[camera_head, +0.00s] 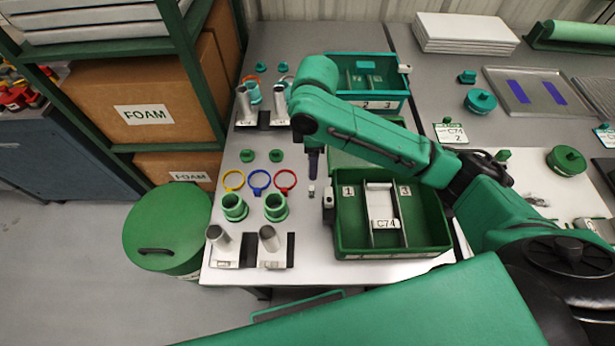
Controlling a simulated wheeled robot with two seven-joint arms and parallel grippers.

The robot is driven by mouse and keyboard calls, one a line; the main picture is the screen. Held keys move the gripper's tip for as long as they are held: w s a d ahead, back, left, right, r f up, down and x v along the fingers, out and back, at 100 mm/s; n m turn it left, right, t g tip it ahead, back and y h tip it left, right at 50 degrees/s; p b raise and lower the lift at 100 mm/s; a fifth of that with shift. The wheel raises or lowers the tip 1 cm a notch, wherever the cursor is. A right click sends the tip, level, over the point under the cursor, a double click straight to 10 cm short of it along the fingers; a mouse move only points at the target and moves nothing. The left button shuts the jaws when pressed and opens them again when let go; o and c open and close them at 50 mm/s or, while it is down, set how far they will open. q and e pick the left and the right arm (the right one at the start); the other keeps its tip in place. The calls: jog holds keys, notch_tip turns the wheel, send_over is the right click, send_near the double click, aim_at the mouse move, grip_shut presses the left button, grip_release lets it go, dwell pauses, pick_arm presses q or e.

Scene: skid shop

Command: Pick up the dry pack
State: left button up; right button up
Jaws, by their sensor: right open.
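A small whitish item (311,190), which may be the dry pack, lies on the grey-white table between the colored rings and the front green bin. It is too small to identify for certain. My right gripper (314,172) points down just above it, at the bin's back left corner. Its dark, narrow fingers are open, though the gap between them is hard to see. The front green bin (440,243) has compartments marked 1 and 3, and a white piece marked C74 (384,222) in its middle. My left gripper is not in view.
Left of the gripper are yellow, blue and red rings (285,180), green flanged fittings (275,207) and metal cylinders on stands (269,238). A teal bin (385,98) stands behind. My right arm hides part of the table. A green drum (165,220) stands left.

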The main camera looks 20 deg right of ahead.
send_over(312, 188)
jog(key=f, duration=0.6)
jog(key=shift+s+d, duration=0.1)
jog(key=shift+s, duration=0.25)
jog(key=f, duration=0.5)
jog(key=shift+w+f, duration=0.3)
jog(key=shift+w, duration=0.05)
jog(key=shift+f, duration=0.3)
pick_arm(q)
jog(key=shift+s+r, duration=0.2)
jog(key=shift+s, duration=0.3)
pick_arm(e)
jog(key=shift+f, duration=0.1)
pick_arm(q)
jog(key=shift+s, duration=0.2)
pick_arm(e)
grip_shut()
